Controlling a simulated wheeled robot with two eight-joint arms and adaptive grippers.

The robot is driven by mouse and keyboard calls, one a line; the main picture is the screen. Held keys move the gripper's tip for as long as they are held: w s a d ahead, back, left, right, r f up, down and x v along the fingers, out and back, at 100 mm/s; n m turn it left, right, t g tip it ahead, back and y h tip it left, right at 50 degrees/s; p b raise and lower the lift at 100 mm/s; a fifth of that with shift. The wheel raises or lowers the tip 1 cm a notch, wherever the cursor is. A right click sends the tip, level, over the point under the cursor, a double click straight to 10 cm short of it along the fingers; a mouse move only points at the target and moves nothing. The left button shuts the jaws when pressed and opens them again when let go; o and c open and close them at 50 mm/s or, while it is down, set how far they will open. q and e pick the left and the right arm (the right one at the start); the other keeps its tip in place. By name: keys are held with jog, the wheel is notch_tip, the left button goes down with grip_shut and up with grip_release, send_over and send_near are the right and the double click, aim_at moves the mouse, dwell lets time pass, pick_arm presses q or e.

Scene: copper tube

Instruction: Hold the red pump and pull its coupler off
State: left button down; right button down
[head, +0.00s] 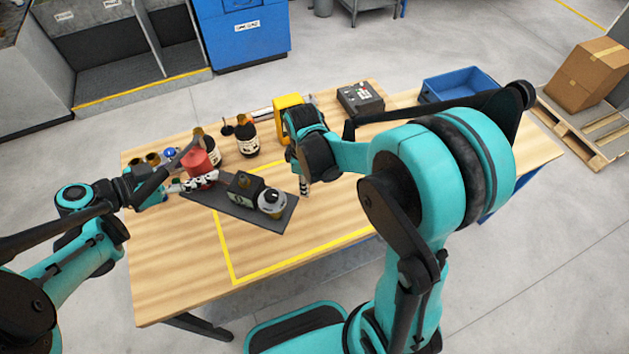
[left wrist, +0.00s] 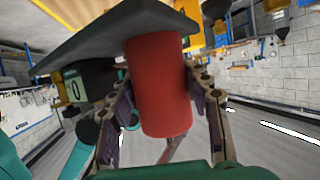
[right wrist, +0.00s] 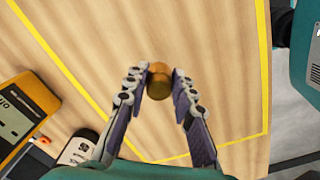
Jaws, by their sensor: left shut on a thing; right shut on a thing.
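The red pump (head: 202,165) has a red cylinder, a dark plate (head: 228,207), a dark box (head: 245,187) and a round pale-faced part (head: 271,203). My left gripper (head: 196,181) is shut around the red cylinder, which also fills the middle of the left wrist view (left wrist: 158,85). The plate looks tilted and raised off the table. My right gripper (head: 304,188) points down to the right of the pump. In the right wrist view its fingers (right wrist: 172,85) are shut on a small round brass coupler (right wrist: 158,83).
Dark bottles (head: 246,138) stand behind the pump on the wooden table (head: 165,265). A dark device (head: 360,100) and a blue bin (head: 460,84) are at the back right. A yellow line (head: 300,263) marks an area with free room in front.

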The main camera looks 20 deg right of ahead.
pick_arm(q)
jog(key=shift+f+b, duration=0.7)
jog(key=shift+b, duration=0.1)
pick_arm(e)
jog(key=shift+f, duration=1.95)
pick_arm(q)
jog(key=shift+f, duration=0.1)
pick_arm(e)
jog(key=shift+f, duration=0.15)
jog(key=c, duration=1.3)
grip_release()
jog(key=shift+o, duration=0.2)
jog(key=shift+r, duration=0.2)
